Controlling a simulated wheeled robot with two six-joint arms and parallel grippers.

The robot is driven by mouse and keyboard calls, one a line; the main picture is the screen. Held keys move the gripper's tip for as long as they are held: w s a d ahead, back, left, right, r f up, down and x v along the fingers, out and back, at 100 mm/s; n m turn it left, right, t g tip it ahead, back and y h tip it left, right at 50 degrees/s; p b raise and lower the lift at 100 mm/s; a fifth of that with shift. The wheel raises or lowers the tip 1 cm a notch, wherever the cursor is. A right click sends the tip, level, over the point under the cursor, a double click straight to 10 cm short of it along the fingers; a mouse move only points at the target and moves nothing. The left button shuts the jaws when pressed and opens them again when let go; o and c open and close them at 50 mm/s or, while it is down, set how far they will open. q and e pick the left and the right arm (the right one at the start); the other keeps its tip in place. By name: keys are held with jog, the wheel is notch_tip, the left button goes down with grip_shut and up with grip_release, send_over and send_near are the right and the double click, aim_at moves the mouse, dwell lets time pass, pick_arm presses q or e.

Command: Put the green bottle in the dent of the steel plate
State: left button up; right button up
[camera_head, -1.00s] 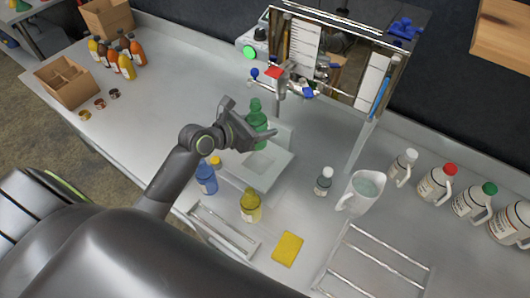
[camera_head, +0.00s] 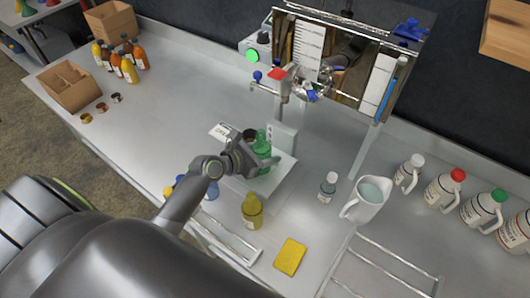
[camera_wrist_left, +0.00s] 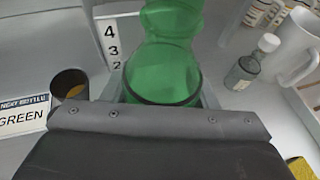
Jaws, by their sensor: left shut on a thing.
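The green bottle (camera_head: 263,146) is upright in the grip of my left gripper (camera_head: 250,160), whose arm comes in from the left. The bottle also fills the middle of the left wrist view (camera_wrist_left: 165,70). The steel plate (camera_head: 284,173) lies on the counter under and beside the bottle, with a pale upright panel at its back. The bottle covers part of the plate, and its dent is hidden behind the gripper and bottle. I cannot tell whether the bottle's base touches the plate. My right gripper is not in view.
A dark cup (camera_wrist_left: 70,84) and a label reading GREEN (camera_wrist_left: 24,116) are left of the bottle. A yellow bottle (camera_head: 252,212), a small clear bottle (camera_head: 327,187), a pitcher (camera_head: 366,199) and a yellow sponge (camera_head: 290,257) stand around the plate. Open counter lies to the left.

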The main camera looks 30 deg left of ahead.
pick_arm(q)
jog(key=shift+f, duration=0.15)
jog(key=o, duration=1.1)
jog(key=shift+s+a+r, duration=0.2)
jog(key=shift+s+r, duration=0.05)
jog(key=shift+s, duration=0.05)
jog(key=p+v, duration=0.1)
jog(key=v, duration=1)
jog(key=shift+s+r, duration=0.15)
